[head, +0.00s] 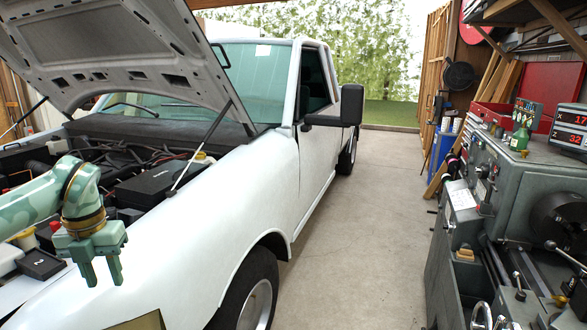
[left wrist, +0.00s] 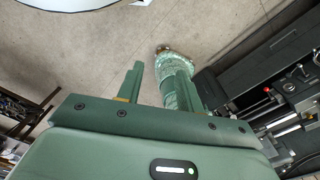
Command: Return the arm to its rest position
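My left gripper (head: 104,284) hangs at the lower left of the head view, over the front end of the white pickup (head: 185,245). Its two fingers point down and stand apart, with nothing between them. In the left wrist view the same gripper (left wrist: 159,70) also shows parted, empty fingers above the concrete floor. A light green patterned part of my own body shows behind the fingers there. My right gripper is not seen in the head view.
The raised hood (head: 105,40) and its prop rod (head: 203,143) stand above the engine bay. A black box marked 2 (head: 40,263) is left of the gripper. A grey lathe (head: 510,185) stands at the right. The concrete floor (head: 370,220) between is clear.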

